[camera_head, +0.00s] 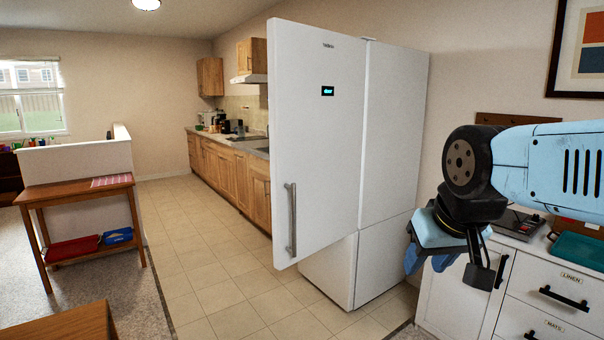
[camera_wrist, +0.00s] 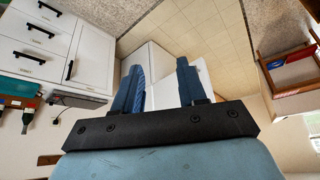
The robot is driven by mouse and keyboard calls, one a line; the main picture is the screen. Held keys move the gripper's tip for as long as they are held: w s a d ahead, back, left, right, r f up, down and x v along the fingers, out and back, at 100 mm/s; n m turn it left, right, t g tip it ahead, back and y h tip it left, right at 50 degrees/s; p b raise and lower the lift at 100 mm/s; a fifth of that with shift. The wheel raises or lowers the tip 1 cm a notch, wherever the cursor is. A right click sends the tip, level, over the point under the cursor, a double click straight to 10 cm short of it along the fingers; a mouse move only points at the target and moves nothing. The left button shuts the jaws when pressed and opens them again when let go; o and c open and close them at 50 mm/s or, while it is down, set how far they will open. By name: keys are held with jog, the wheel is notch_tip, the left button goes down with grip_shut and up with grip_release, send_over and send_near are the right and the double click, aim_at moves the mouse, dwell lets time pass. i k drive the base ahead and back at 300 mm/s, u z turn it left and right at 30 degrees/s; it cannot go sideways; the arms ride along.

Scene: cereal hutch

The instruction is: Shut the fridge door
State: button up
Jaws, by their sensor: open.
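The white fridge (camera_head: 383,150) stands in the middle of the head view. Its tall upper door (camera_head: 325,120) stands ajar, swung out toward the front left, with a small lit display and a grey vertical bar handle (camera_head: 291,220). The lower part of the fridge looks closed. My gripper (camera_head: 440,275) hangs right of the fridge, in front of the white cabinet, apart from the door. In the wrist view my gripper (camera_wrist: 160,82) has its two blue fingers spread with nothing between them. White fridge surfaces show partly behind the fingers there.
A white drawer cabinet (camera_head: 510,290) stands close beneath my arm at the right. A wooden side table (camera_head: 80,200) stands at the left, and a brown tabletop corner (camera_head: 70,325) is at the lower left. The tiled floor (camera_head: 200,240) before the fridge is clear.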

aim_at(316, 76)
jog(key=u, duration=1.05)
jog(key=i, duration=0.1)
jog(key=z, duration=2.6)
jog(key=k, duration=1.35)
jog(key=u, duration=1.4)
jog(key=i, duration=1.65)
jog(key=z, duration=0.05)
